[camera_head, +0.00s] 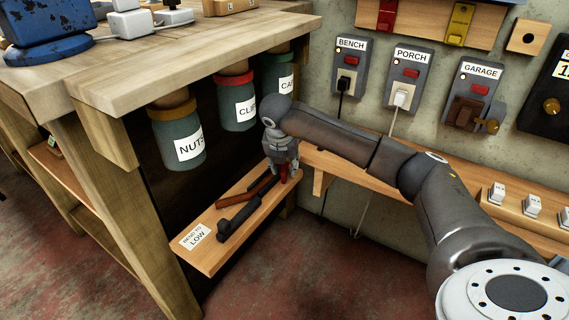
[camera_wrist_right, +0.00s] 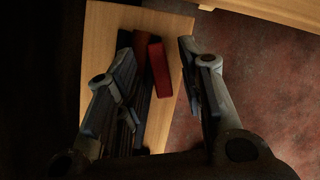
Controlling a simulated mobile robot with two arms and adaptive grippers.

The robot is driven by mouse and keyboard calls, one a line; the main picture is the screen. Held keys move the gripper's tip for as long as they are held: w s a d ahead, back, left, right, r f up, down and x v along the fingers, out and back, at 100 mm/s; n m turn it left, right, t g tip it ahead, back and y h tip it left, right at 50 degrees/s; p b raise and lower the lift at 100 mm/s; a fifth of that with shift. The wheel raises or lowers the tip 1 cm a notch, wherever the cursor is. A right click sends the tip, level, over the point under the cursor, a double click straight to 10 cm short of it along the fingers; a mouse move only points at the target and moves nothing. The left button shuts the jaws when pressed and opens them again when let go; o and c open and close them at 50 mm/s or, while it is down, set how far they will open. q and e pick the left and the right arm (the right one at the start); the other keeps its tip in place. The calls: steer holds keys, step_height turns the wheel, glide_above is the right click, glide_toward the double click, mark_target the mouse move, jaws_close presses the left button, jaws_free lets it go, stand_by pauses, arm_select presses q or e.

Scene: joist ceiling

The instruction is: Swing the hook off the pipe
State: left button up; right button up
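I cannot make out a hook or a pipe in either view. My right gripper (camera_head: 283,160) reaches down over the far end of a low wooden shelf (camera_head: 207,262) under the workbench. In the right wrist view its fingers (camera_wrist_right: 157,62) are spread, with a red piece (camera_wrist_right: 160,72) between them and a gap at the right finger. The red piece (camera_head: 284,173) also shows at the fingertips in the head view. A black tool (camera_head: 238,216) and a dark brown one (camera_head: 246,191) lie on the shelf nearby. My left gripper is out of view.
Labelled jars (camera_head: 179,140) hang under the bench top (camera_head: 200,55), close to my right gripper. Wall boxes marked BENCH (camera_head: 349,62), PORCH (camera_head: 408,72) and GARAGE (camera_head: 478,88) sit behind my right arm. Red floor (camera_head: 300,270) lies open in front of the shelf.

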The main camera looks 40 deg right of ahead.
steer(key=v, duration=0.2)
steer(key=shift+a+r, duration=0.15)
steer(key=shift+r, duration=0.2)
steer(key=s+a, duration=0.8)
steer(key=shift+s+a, duration=0.35)
